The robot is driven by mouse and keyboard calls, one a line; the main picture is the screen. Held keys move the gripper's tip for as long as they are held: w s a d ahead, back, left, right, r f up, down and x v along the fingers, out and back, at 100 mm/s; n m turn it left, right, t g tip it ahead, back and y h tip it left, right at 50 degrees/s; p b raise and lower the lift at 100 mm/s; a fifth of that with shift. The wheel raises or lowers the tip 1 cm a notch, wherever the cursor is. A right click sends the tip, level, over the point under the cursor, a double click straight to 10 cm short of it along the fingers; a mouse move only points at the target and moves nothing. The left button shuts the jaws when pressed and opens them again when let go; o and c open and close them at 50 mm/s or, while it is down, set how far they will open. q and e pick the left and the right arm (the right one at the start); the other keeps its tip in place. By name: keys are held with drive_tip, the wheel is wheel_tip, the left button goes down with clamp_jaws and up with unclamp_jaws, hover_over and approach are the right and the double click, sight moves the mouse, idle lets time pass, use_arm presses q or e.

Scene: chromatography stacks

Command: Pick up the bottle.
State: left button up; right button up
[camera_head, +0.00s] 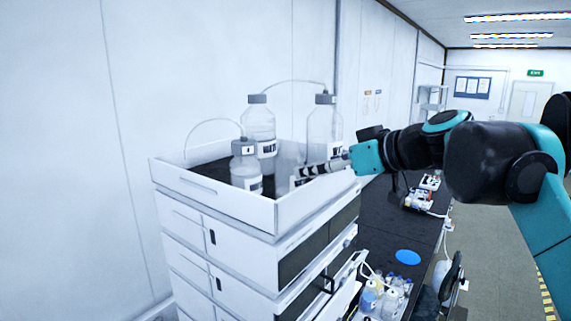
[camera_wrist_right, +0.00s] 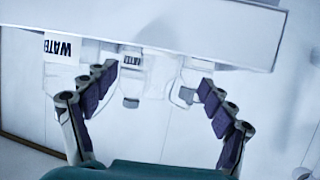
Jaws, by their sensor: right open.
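Several clear bottles with grey caps stand in a white-walled tray (camera_head: 215,200) on top of the instrument stack. One is the back-left bottle (camera_head: 259,127), one the back-right bottle (camera_head: 324,122), and one the front bottle (camera_head: 246,172). A faint, cloudy bottle shape shows beside my right gripper (camera_head: 302,174), which reaches in over the tray's right side. In the wrist view my right gripper (camera_wrist_right: 156,80) is open, its fingers wide apart. A bottle labelled WATER (camera_wrist_right: 60,72) is left of them, and a smaller labelled bottle (camera_wrist_right: 131,80) shows between them. I cannot tell which bottle is meant. My left gripper is out of view.
The tray wall (camera_wrist_right: 150,30) crosses the top of the wrist view. Thin tubes run from the bottle caps. A dark bench (camera_head: 385,225) on the right bears small bottles (camera_head: 382,294) and a blue disc (camera_head: 408,257). A white wall stands close behind the stack.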

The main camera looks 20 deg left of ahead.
sight(301, 165)
drive_tip(key=a, duration=0.2)
drive_tip(key=w+a, duration=0.1)
drive_tip(key=w+a+f, duration=0.1)
drive_tip(key=a, duration=0.1)
drive_tip(key=shift+w+a+f, duration=0.1)
drive_tip(key=shift+a, duration=0.25)
drive_tip(key=shift+w+d+p, duration=0.15)
drive_tip(key=shift+d+p, duration=0.1)
drive_tip(key=shift+p, duration=0.1)
drive_tip(key=shift+w+d+p, duration=0.15)
drive_tip(key=shift+w+p, duration=0.15)
drive_tip(key=shift+p, duration=0.15)
drive_tip(key=x, duration=0.5)
drive_tip(key=shift+s, duration=0.2)
drive_tip(key=shift+d, duration=0.1)
drive_tip(key=shift+s+d+r, duration=0.3)
drive_tip(key=shift+d, duration=0.15)
drive_tip(key=c, duration=1.4)
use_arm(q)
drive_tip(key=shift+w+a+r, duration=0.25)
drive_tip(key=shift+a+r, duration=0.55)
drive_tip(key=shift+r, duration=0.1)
use_arm(e)
drive_tip(key=shift+a, duration=0.3)
drive_tip(key=shift+c, duration=0.2)
